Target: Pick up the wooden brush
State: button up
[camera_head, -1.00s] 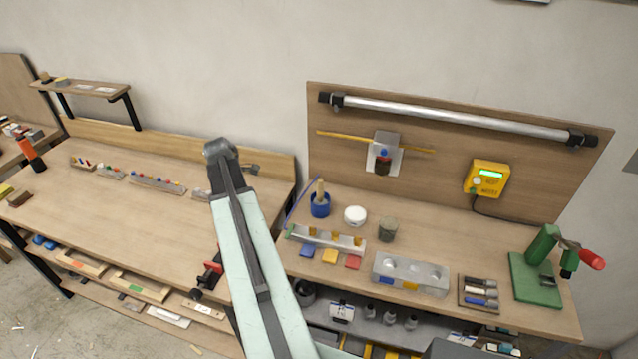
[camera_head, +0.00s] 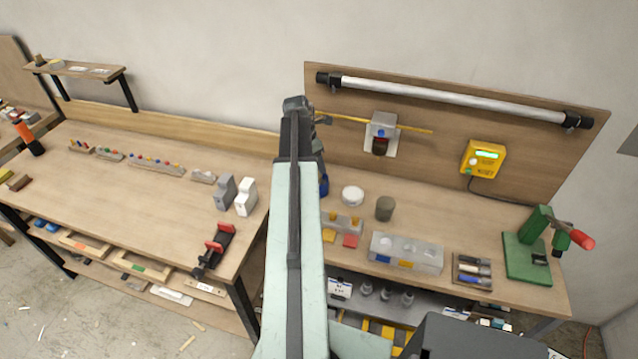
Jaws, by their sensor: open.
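No wooden brush shows clearly now. A blue pot (camera_head: 323,185) on the right bench is mostly hidden behind my arm. The wooden handle seen standing in it earlier is covered. My arm rises through the middle of the view to a dark joint. A small dark part of my gripper (camera_head: 324,119) shows just right of that joint, in front of the back panel and above the pot in the picture. It is open, and no held thing shows; its fingers are hardly visible.
A white round tub (camera_head: 353,196), a grey-brown cup (camera_head: 384,208) and a grey block with round recesses (camera_head: 406,253) stand right of my arm. A green press (camera_head: 527,258) is at far right. The left bench (camera_head: 110,195) has a wide clear middle.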

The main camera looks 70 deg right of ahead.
jog(key=b+x, duration=0.3)
jog(key=x, duration=0.1)
jog(key=shift+s+f, duration=0.1)
jog(key=shift+f, duration=0.2)
jog(key=shift+r, duration=0.2)
grip_shut()
notch_tip(320, 180, up, 10)
jog(key=p, duration=1)
jog(key=shift+r, duration=0.2)
jog(key=shift+f, duration=0.15)
